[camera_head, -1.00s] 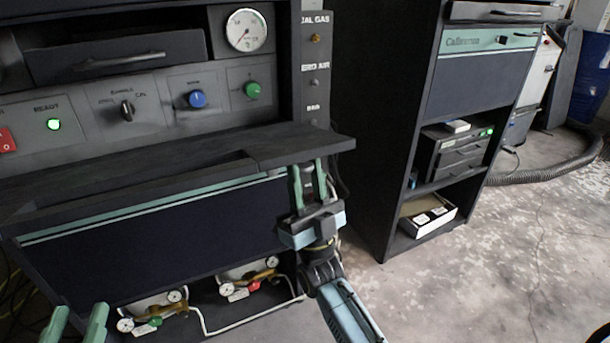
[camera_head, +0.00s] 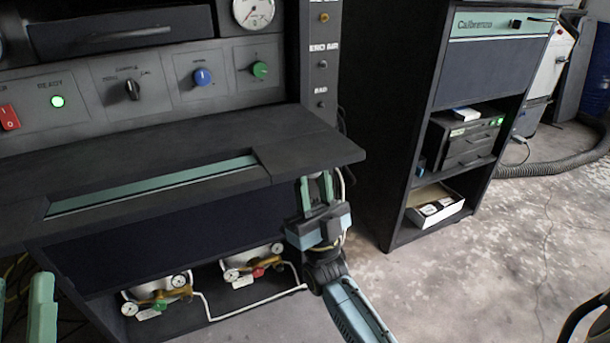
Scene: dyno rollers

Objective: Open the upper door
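A dark panel with a pale green top stripe (camera_head: 160,184) is at the left bench front, its lower part (camera_head: 190,235) under the ledge. Another dark panel (camera_head: 490,72) with a green stripe and a small black knob (camera_head: 516,24) is on the right cabinet and looks closed. I cannot tell which is the upper door. My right gripper (camera_head: 316,186) points up just under the ledge's right end, its green fingers apart. I cannot tell whether it touches the ledge. My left gripper (camera_head: 21,290) is at the lower left edge, fingers apart and empty, partly cut off.
The dark ledge (camera_head: 310,145) juts out above my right gripper. Gauges and valves (camera_head: 250,262) sit below the bench panel. The right cabinet's shelves hold a dark device (camera_head: 465,140) and a white box (camera_head: 437,207). Open concrete floor (camera_head: 490,280) lies at the right.

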